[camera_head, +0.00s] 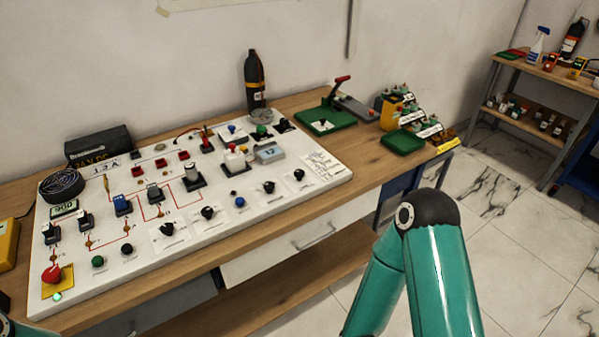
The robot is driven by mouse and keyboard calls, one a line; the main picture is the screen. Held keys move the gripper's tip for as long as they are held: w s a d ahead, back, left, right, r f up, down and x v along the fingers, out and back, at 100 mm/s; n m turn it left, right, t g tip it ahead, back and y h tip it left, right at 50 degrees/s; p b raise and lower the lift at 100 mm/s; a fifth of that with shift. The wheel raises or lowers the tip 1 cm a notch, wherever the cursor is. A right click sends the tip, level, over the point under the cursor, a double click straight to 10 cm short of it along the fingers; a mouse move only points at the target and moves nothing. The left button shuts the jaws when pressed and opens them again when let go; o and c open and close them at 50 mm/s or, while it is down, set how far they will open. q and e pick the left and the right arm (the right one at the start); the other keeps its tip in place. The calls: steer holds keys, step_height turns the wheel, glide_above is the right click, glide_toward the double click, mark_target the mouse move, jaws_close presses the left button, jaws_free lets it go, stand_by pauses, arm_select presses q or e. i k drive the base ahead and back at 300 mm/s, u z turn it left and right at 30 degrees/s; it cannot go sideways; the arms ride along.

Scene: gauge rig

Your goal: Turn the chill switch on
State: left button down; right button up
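A white control panel (270,205) lies on the wooden workbench and carries several switches, knobs and buttons. Black rotary knobs sit along its front, among them one at the front middle (208,212), one to its left (167,229) and one at the right (299,175). The labels are too small to read, so I cannot tell which is the chill switch. My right arm shows at the lower right, but its gripper is out of view. My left gripper is also out of view.
A red emergency knob (52,273) on a yellow base is at the panel's front left. A dark bottle (255,82) stands behind the panel. A green tray (403,142) and a green-based lever press (325,119) are to the right. A shelf (540,104) stands far right.

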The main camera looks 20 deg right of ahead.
mark_target(298, 173)
steer(key=z, duration=1.45)
steer(key=i, duration=0.1)
steer(key=u, duration=2.95)
steer(key=k, duration=1.3)
steer(key=z, duration=1.2)
steer(key=i, duration=1.25)
steer(key=u, duration=0.1)
